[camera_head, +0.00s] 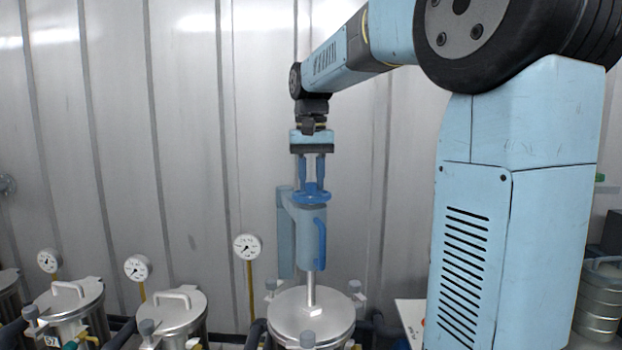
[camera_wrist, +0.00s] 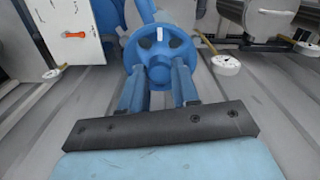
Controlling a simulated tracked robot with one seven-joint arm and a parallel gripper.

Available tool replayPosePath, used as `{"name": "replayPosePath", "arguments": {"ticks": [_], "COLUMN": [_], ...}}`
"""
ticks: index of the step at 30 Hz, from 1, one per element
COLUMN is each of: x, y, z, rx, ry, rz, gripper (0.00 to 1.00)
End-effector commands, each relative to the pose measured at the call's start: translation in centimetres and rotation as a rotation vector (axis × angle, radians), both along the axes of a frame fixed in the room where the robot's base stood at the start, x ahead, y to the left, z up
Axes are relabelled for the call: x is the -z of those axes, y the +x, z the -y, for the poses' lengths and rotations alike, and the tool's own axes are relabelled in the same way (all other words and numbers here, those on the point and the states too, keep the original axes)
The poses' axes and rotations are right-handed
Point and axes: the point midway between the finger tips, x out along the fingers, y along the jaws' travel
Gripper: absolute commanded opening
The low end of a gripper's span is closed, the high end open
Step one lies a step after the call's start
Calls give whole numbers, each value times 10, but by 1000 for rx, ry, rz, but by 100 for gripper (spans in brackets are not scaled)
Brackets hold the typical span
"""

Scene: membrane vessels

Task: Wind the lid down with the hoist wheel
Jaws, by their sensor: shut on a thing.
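The blue hoist wheel (camera_head: 312,196) lies flat on top of the light-blue hoist body (camera_head: 306,238). In the wrist view the wheel (camera_wrist: 160,60) shows its rim, spokes and a white mark at its far side. My gripper (camera_head: 313,184) points straight down at it, its two blue fingers shut on the wheel. In the wrist view my gripper (camera_wrist: 158,80) has its fingertips at the near part of the wheel. A metal rod (camera_head: 310,289) runs from the hoist down to the round steel lid (camera_head: 309,313). Whether the lid touches its vessel I cannot tell.
Knobbed clamps, one at the right (camera_head: 355,287), stand around the lid. Two handled vessels (camera_head: 173,312) (camera_head: 72,303) and several gauges, one nearest the hoist (camera_head: 247,247), stand to the left. A ribbed metal wall is behind. A metal canister (camera_head: 600,300) stands far right.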

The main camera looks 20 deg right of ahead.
Motion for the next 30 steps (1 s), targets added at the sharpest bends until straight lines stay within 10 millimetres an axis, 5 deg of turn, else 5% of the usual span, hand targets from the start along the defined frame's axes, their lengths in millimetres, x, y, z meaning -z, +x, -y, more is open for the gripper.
{"name": "replayPosePath", "arguments": {"ticks": [3, 4, 11, 22, 30], "x": [0, 0, 0, -7, -51], "y": [0, 0, 0, 0, 1], "z": [-1, -1, -1, 0, -1], "rx": [-2, -2, -2, -2, -2], "ry": [1, 1, 1, 1, 0], "rz": [0, 0, 0, 0, 3], "gripper": [0, 33, 55, 56, 56]}}
